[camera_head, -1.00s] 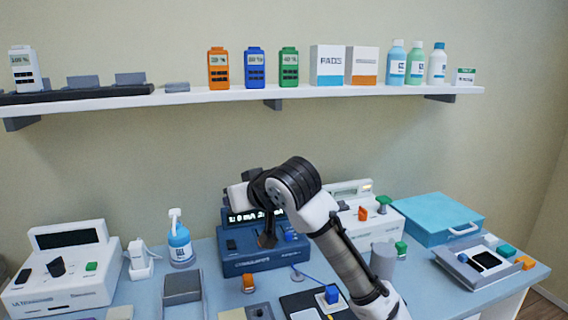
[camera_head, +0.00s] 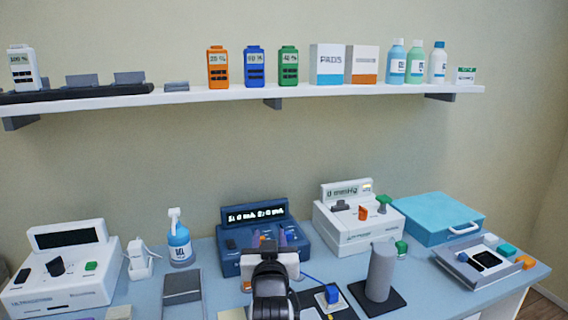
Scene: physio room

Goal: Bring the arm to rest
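My arm shows at the bottom middle in the head view, drawn low in front of the blue device. My gripper (camera_head: 268,246) is at its far end, in front of the blue device's panel. Small dark finger shapes show there, but I cannot tell whether they are apart or together. No held object can be made out.
A blue device (camera_head: 240,262) stands behind my gripper, with a white pressure device (camera_head: 350,242) to its right. A grey cylinder (camera_head: 380,272) stands upright at right. A gel bottle (camera_head: 179,243) and a white ultrasound device (camera_head: 75,285) are at left. A shelf (camera_head: 230,93) runs above.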

